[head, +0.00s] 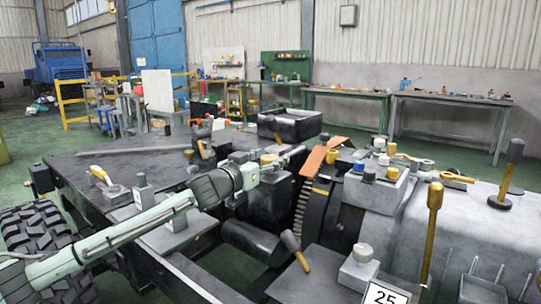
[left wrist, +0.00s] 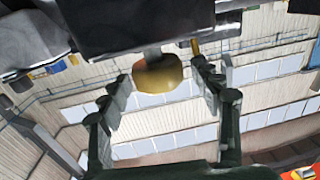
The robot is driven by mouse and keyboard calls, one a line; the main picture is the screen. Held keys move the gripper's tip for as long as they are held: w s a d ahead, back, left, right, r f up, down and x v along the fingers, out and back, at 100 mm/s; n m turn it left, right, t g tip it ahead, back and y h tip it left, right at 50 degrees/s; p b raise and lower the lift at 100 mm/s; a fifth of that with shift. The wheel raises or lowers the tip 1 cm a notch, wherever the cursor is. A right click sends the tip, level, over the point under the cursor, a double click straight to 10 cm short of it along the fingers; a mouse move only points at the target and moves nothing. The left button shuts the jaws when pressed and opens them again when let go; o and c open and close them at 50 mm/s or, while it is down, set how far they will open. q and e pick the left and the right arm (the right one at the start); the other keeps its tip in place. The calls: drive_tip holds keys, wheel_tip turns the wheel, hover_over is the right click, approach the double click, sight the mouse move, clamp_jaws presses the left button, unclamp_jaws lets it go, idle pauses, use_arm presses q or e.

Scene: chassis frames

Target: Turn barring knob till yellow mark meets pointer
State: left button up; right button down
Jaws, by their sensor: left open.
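My left gripper (head: 284,160) reaches in over the dark chassis, close to the flywheel housing. In the left wrist view my left gripper (left wrist: 160,72) is open, its fingers on either side of a rounded yellow knob (left wrist: 158,76). The knob is on a short grey stem under a dark block. I cannot tell whether the fingers touch it. A toothed ring (head: 303,203) shows beside the gripper, with an orange plate (head: 322,157) above it. A small yellow mark (head: 321,190) shows near the ring. I cannot make out the pointer clearly. My right gripper is not in view.
A grey block with several coloured caps (head: 378,188) stands right of the ring. A yellow-handled upright tool (head: 433,215) and a black-knobbed lever (head: 507,172) rise farther right. A hammer-like tool (head: 295,250) leans in front. A numbered card (head: 385,295) is at the front edge.

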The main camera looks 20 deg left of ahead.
use_arm(q)
drive_tip(key=shift+w+d, duration=0.1)
drive_tip(key=shift+w, duration=0.4)
drive_tip(key=shift+c, duration=0.6)
drive_tip(key=c, duration=1.1)
drive_tip(key=shift+o, duration=0.2)
drive_tip(key=shift+f, duration=0.1)
